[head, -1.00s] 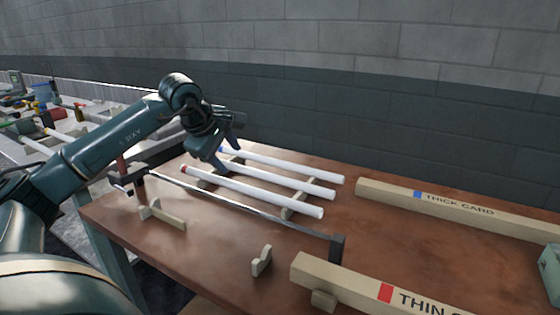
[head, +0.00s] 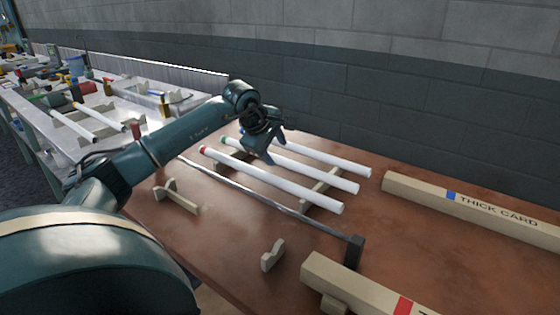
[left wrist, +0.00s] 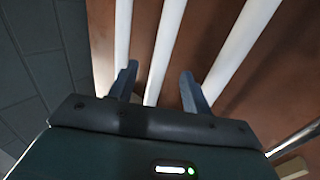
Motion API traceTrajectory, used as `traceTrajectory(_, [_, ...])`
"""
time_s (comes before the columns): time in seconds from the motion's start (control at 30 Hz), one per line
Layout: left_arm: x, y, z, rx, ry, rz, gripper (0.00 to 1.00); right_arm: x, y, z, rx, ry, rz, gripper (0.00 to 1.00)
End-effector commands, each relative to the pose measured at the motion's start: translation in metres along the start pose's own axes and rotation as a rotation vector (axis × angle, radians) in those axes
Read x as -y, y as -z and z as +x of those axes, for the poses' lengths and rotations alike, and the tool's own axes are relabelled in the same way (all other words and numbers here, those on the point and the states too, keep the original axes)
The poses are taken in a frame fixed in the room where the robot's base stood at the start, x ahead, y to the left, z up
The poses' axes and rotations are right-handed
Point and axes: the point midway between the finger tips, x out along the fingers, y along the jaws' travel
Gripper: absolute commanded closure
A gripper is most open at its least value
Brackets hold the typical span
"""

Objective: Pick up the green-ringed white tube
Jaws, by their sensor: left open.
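Three white tubes lie side by side across wooden rests on the brown table. The green-ringed white tube (head: 320,177) is the middle one; its green ring shows at its left end. The red-ringed tube (head: 290,187) lies nearer and another white tube (head: 335,161) lies farther, its left end hidden behind my arm. My left gripper (head: 275,151) is open and empty above the tubes' left part. In the left wrist view, the middle tube (left wrist: 165,45) runs between the open fingers (left wrist: 158,82); its ring is out of that view. Whether the fingers reach down beside it I cannot tell.
A thin metal bar (head: 262,203) with a dark end post runs in front of the tubes. Wooden beams marked THICK CARD (head: 425,196) and a red-marked one (head: 350,285) lie to the right. A cluttered bench (head: 40,105) stands left; a block wall rises behind.

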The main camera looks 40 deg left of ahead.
Motion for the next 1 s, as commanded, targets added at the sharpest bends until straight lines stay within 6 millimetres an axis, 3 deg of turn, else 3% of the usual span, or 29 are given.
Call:
traceTrajectory(0.27, [0.003,-0.001,0.040,0.003,0.003,-0.002,0.51,0.001,0.000,0.000,0.006,0.001,0.002,0.64])
traceTrajectory(0.57, [0.002,-0.001,0.044,0.000,0.001,0.001,0.52,0.001,-0.001,0.001,0.007,0.002,0.002,0.64])
traceTrajectory(1.0, [0.002,-0.001,0.043,0.000,0.001,0.000,0.88,0.001,-0.001,0.001,0.006,0.002,0.002,0.64])
